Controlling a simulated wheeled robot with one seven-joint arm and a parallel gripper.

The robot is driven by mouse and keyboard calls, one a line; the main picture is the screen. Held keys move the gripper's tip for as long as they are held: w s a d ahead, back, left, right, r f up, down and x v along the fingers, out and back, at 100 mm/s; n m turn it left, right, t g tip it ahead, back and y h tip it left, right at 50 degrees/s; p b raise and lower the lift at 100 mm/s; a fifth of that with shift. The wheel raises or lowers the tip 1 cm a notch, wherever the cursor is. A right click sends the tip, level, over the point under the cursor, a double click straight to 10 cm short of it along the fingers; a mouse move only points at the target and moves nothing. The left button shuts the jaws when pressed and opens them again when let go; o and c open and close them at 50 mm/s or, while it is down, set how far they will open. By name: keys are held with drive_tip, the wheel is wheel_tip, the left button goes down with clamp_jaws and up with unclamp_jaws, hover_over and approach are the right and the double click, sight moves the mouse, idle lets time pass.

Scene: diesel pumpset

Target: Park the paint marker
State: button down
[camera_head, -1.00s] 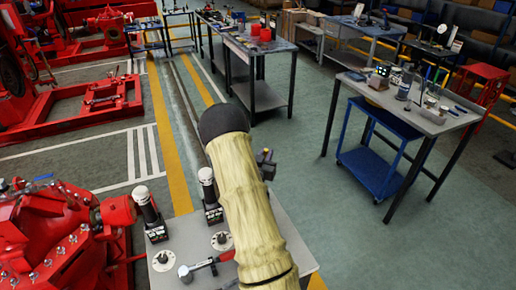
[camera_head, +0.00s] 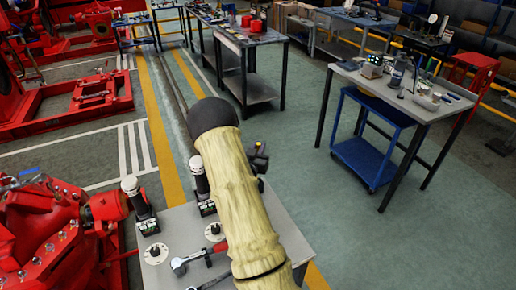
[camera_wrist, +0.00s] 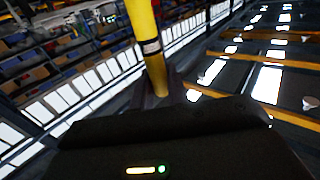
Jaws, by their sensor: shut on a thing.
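The paint marker (camera_wrist: 148,38) shows in the wrist view as a yellow cylinder with a pale band and dark ring near its lower end. My gripper (camera_wrist: 157,95) is shut on it, and the marker sticks up and away from the dark jaws, slightly tilted. In the head view my sleeved arm crosses the near grey table, and only a small dark part shows at its right side. The marker and the jaws cannot be made out there. I cannot tell which spot is the marker's parking place.
The near grey table (camera_head: 180,218) bears black devices with white tops (camera_head: 138,203), round white pieces (camera_head: 156,252) and a red-handled hammer (camera_head: 205,256). A cluttered bench (camera_head: 448,112) stands at the right with a blue cart (camera_head: 370,160) beneath. Red machinery (camera_head: 45,240) is at the left. Green floor between is clear.

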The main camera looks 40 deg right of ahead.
drive_tip(key=shift+f+b, duration=4.65)
drive_tip(key=shift+f, duration=0.35)
drive_tip(key=shift+r+b, duration=0.1)
drive_tip(key=shift+b, duration=0.35)
drive_tip(key=shift+f+b, duration=0.95)
drive_tip(key=shift+f, duration=0.1)
drive_tip(key=c, duration=1.3)
unclamp_jaws()
drive_tip(key=b+v, duration=0.1)
drive_tip(key=v, duration=1.1)
